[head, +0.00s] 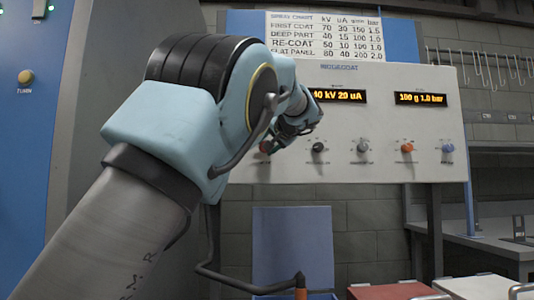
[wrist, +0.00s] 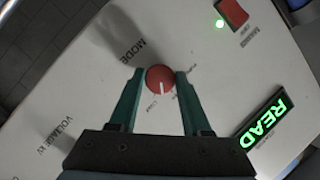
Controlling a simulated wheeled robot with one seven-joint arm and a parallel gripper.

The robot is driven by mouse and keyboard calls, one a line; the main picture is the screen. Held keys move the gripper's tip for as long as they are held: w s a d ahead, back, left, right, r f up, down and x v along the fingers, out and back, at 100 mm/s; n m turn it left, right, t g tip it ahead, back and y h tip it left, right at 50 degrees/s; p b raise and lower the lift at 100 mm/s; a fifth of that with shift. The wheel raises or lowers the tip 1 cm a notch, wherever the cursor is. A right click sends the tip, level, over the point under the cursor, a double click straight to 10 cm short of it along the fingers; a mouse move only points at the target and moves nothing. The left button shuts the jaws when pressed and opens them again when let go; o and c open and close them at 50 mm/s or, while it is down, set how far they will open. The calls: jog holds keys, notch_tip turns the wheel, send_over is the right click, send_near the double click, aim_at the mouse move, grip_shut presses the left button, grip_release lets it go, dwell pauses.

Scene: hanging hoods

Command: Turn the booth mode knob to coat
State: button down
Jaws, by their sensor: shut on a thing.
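The booth mode knob (wrist: 160,79) is a round red knob on a white panel, beside the word MODE in the wrist view. Its white pointer line points toward the bottom of that picture. The small position labels around it are too small to read surely. My gripper (wrist: 160,75) has one finger on each side of the knob and is shut on it. In the head view, a bit of the red knob (head: 264,147) shows at my gripper (head: 272,142); my arm hides the panel's left part.
The wrist view shows a red switch (wrist: 234,12) and a green READ display (wrist: 265,121).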

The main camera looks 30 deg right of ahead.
jog(key=shift+f+m+t+y+b, duration=0.15)
jog(key=shift+m+t+y+b, duration=0.45)
jog(key=shift+m+b, duration=1.05)
jog(key=shift+c, duration=1.8)
grip_release()
jog(key=shift+s, duration=0.1)
jog(key=s+b, duration=0.2)
jog(key=s, duration=0.8)
jog(key=shift+s+a+r, duration=0.15)
jog(key=shift+s+r, duration=0.15)
jog(key=shift+r, duration=0.1)
